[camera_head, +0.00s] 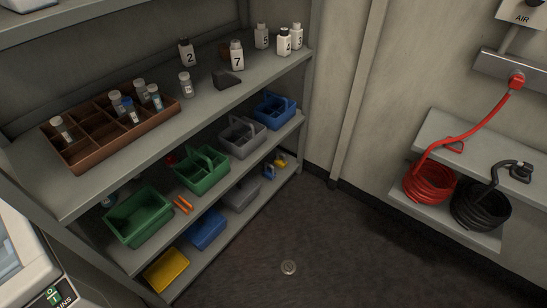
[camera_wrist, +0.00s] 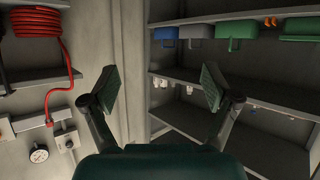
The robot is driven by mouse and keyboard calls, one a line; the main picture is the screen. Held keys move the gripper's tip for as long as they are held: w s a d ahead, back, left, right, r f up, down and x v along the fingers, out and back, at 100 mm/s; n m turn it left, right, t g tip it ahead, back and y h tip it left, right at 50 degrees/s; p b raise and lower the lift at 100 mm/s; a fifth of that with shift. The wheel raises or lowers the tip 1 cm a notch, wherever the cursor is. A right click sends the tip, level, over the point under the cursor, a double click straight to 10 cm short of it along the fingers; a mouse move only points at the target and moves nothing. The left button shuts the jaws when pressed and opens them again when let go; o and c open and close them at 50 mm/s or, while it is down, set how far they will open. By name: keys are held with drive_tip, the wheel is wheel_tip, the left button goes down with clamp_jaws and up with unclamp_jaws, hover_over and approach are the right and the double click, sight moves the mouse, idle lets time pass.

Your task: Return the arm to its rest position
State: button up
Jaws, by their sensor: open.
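My gripper (camera_wrist: 158,88) shows in the wrist view with its two dark green finger pads spread wide apart. Nothing is between the fingers. The wrist view looks upside down, with the shelf unit behind the right finger and the wall with the red hose behind the left one. No part of my arm shows in the head view, so its overall pose is hidden.
A grey shelf unit (camera_head: 225,100) holds a brown divided tray (camera_head: 75,163), numbered bottles, and green (camera_head: 137,217), blue and grey bins. A wall shelf (camera_head: 480,235) at right carries a red hose (camera_head: 429,185) and a black coil (camera_head: 478,205).

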drive_tip(key=s+d+r+m+t+h, duration=0.1)
drive_tip(key=s+r, duration=1.1)
drive_tip(key=r, duration=0.4)
drive_tip(key=shift+s+d+r+t, duration=0.15)
drive_tip(key=shift+s+d+t, duration=0.05)
drive_tip(key=shift+d+t, duration=0.1)
